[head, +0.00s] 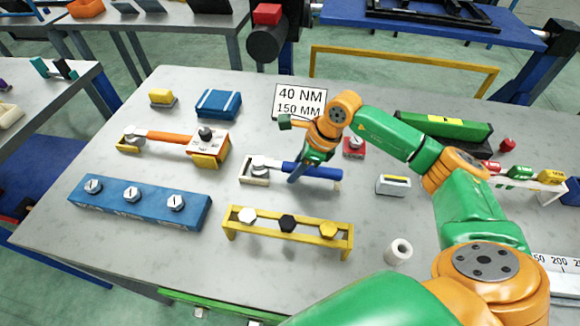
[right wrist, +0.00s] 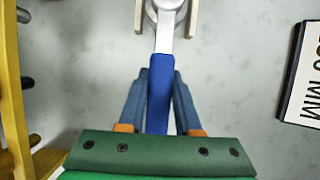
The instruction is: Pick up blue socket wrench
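The blue socket wrench (head: 322,171) lies in the middle of the table, its metal head to the left at a small pale cradle (head: 254,180) and its blue handle to the right. In the right wrist view the blue handle (right wrist: 160,82) runs between the fingers. My right gripper (head: 299,172) reaches down over the handle; its blue fingers (right wrist: 160,98) flank it closely with no visible gap, so it looks shut on it. The wrench still lies level at the cradle. The fingertips are partly hidden in the head view. My left gripper is not in view.
A yellow rack (head: 288,226) with bolts stands in front, a blue block (head: 137,204) with bolts at front left. An orange-handled wrench (head: 168,137) lies left. A sign (head: 299,102) stands behind; a white roll (head: 398,251) sits front right. Bare tabletop lies between them.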

